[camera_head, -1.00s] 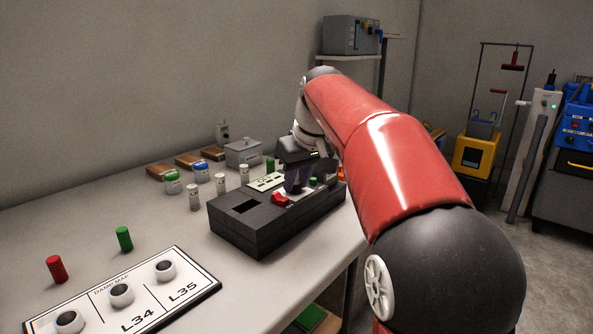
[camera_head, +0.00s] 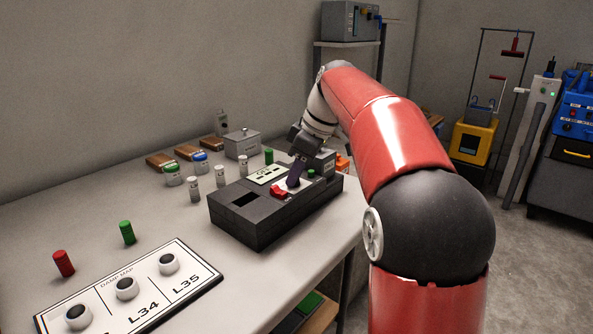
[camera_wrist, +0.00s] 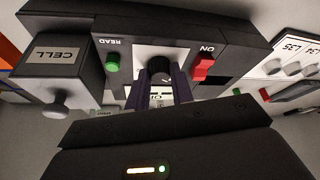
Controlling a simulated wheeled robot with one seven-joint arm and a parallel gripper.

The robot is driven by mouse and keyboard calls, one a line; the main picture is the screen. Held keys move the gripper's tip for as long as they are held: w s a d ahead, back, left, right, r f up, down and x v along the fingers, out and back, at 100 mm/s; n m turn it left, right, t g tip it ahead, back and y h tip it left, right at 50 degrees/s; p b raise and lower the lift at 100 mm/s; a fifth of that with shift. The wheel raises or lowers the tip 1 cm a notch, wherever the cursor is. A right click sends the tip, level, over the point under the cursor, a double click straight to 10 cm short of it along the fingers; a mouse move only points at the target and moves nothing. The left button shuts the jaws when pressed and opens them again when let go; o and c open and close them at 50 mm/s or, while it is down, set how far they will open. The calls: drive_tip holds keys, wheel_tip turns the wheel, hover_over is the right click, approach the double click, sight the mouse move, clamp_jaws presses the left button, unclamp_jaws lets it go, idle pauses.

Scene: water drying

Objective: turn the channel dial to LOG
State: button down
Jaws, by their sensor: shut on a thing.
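The meter is a dark grey box (camera_head: 238,215) on the table, with a label plate, a red ON switch (camera_head: 279,190) and a green READ button (camera_wrist: 112,62). The channel dial is a dark round knob (camera_wrist: 159,68) on a white panel between the READ button and the ON switch. My gripper (camera_wrist: 158,84) is shut on the dial, with one purple finger on each side of it. In the head view my gripper (camera_head: 295,180) covers the dial. The dial's pointer and the LOG mark cannot be made out.
A grey CELL block (camera_wrist: 58,72) with a round knob stands beside the dial. White jars, brushes and a grey lidded box (camera_head: 242,143) are behind the meter. A damp map board (camera_head: 205,272) lies at front left.

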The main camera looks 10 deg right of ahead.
sight(310, 188)
idle(0.4)
drive_tip(key=c, duration=1.2)
unclamp_jaws()
drive_tip(key=v, duration=0.8)
drive_tip(key=shift+a, duration=0.15)
drive_tip(key=s+a+f+m+t+h, duration=0.1)
drive_tip(key=s+f+m, duration=0.4)
drive_tip(key=s+f, duration=0.5)
drive_tip(key=s+a+f+m+t+h, duration=0.1)
drive_tip(key=s+f+m, duration=0.5)
drive_tip(key=s, duration=1.1)
wheel_tip(310, 188, down, 4)
drive_tip(key=shift+a+r+t+h, duration=0.1)
drive_tip(key=shift+a+t+h, duration=0.4)
drive_tip(key=shift+h, duration=0.5)
